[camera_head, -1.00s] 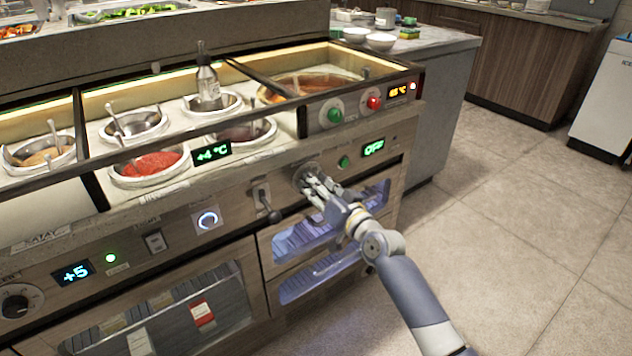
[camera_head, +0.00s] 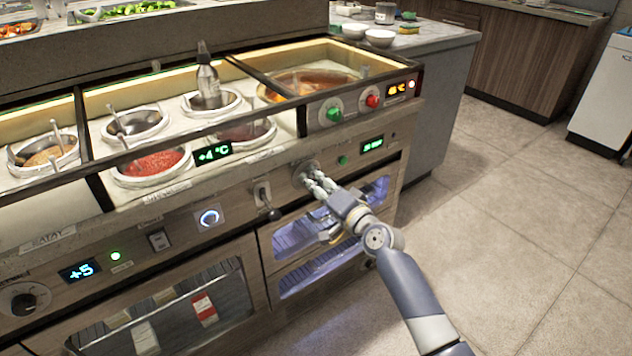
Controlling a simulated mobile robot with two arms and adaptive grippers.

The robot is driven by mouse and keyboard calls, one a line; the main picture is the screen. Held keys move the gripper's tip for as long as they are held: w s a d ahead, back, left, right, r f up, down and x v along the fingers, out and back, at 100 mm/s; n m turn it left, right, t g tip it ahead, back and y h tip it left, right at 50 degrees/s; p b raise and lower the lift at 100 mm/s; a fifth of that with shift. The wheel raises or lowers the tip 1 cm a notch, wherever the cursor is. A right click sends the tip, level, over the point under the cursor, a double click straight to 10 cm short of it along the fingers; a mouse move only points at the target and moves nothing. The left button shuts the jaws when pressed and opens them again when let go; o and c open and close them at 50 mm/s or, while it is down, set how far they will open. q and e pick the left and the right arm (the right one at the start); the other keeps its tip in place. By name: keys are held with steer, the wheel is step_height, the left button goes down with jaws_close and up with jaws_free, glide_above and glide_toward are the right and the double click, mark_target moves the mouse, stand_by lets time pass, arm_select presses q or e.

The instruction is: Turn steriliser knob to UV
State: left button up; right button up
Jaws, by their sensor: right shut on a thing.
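The steriliser knob (camera_head: 303,169) is a round grey dial on the upper panel, above a lit glass-fronted drawer (camera_head: 300,233). My right gripper (camera_head: 315,184) reaches it from the lower right and is shut on it; the fingers hide most of the knob, so I cannot read its pointer. The small green display (camera_head: 372,145) to the knob's right is lit, with text too blurred to read surely. A green light (camera_head: 343,160) glows between them. My left gripper is not in view.
A black-ended lever (camera_head: 268,205) sticks out left of the knob. Above are sauce wells with ladles, a bottle (camera_head: 208,80), and green (camera_head: 334,113) and red (camera_head: 373,101) knobs. A second glass drawer sits below. The floor to the right is clear.

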stand_by(0.3)
steer(key=o, duration=1.1)
steer(key=shift+c, duration=0.2)
steer(key=v, duration=1.2)
